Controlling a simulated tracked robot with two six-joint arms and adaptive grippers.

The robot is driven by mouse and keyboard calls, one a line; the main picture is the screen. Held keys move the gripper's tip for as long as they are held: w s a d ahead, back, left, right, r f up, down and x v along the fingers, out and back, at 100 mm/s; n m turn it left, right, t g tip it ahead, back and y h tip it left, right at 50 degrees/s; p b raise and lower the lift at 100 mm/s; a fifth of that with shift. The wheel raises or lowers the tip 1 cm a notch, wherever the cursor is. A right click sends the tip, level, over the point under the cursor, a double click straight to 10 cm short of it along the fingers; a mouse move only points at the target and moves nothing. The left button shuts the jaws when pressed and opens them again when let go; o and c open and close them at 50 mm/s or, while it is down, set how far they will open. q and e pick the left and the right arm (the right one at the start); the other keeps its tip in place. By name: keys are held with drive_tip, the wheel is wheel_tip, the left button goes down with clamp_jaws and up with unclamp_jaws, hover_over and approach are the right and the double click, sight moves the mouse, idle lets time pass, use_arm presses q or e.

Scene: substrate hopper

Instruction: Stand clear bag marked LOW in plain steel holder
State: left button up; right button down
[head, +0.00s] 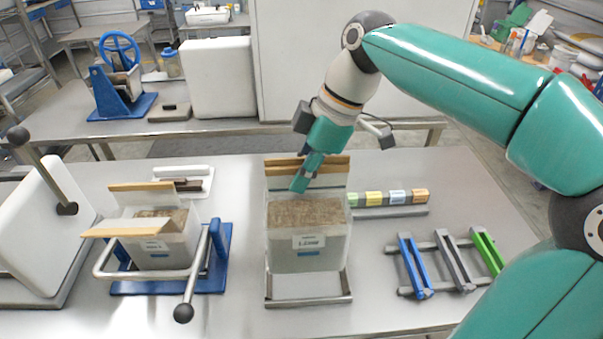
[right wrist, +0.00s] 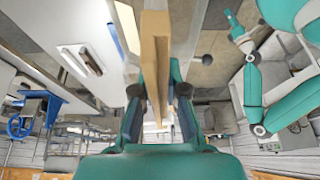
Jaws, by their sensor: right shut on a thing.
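A clear bag (head: 308,245) with brown substrate in its upper part hangs upright at the middle of the table. Its white label is too small to read surely. Its top carries a wooden bar (head: 335,165), which also shows in the right wrist view (right wrist: 155,50). My right gripper (head: 305,180) is shut on this bar from above. The plain steel holder (head: 310,301) is at the bag's foot, with its front rail showing below the bag. I cannot tell whether the bag touches it. My left gripper is not in view.
Another bag (head: 160,250) with wooden bars stands in a blue-based frame (head: 222,260) with a steel handle on the left. Coloured blocks (head: 390,197) on a rail lie right of the bag. A rack with blue, grey and green bars (head: 445,265) lies further right.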

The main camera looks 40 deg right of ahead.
drive_tip(key=shift+f+b, duration=3.7)
drive_tip(key=shift+f, duration=0.8)
drive_tip(key=shift+d+f+b, duration=0.1)
drive_tip(key=shift+f+b, duration=0.3)
drive_tip(key=shift+b, duration=0.1)
drive_tip(key=c, duration=1.1)
unclamp_jaws()
drive_tip(key=shift+s, duration=0.1)
drive_tip(key=shift+c, duration=0.2)
drive_tip(key=shift+f, duration=0.15)
drive_tip(key=v, duration=1.2)
